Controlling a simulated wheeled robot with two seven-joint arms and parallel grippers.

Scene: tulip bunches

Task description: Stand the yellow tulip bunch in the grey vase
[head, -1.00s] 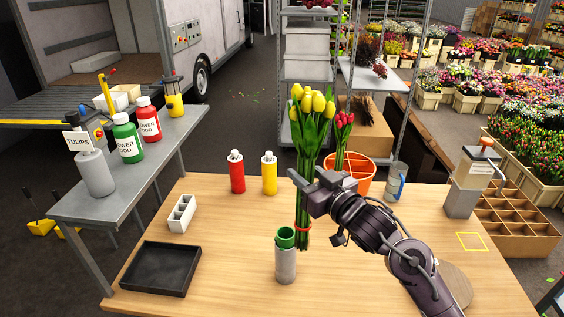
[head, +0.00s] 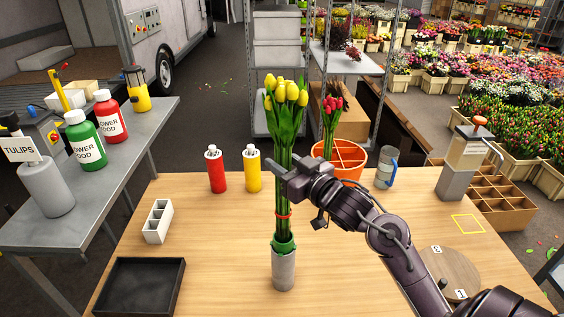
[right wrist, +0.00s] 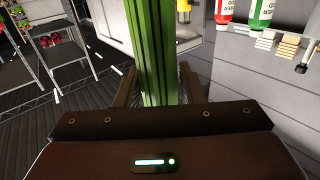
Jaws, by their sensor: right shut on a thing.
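The yellow tulip bunch (head: 287,95) is upright, with a red band (head: 283,215) low on its green stems. My right gripper (head: 284,168) is shut on the stems below the flower heads. In the right wrist view the stems (right wrist: 158,45) pass between the fingers of the right gripper (right wrist: 157,92). The grey vase (head: 284,273) with a green rim stands upright on the table, directly below the bunch. The stems meet the green rim and their lower ends are hidden, seemingly inside the vase. My left gripper is not in view.
A red bottle (head: 216,171) and a yellow bottle (head: 252,170) stand behind the vase. An orange pot (head: 350,158) holds red tulips. A black tray (head: 120,290) and a white holder (head: 151,229) are on the left. A round board (head: 462,272) lies right. The table around the vase is clear.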

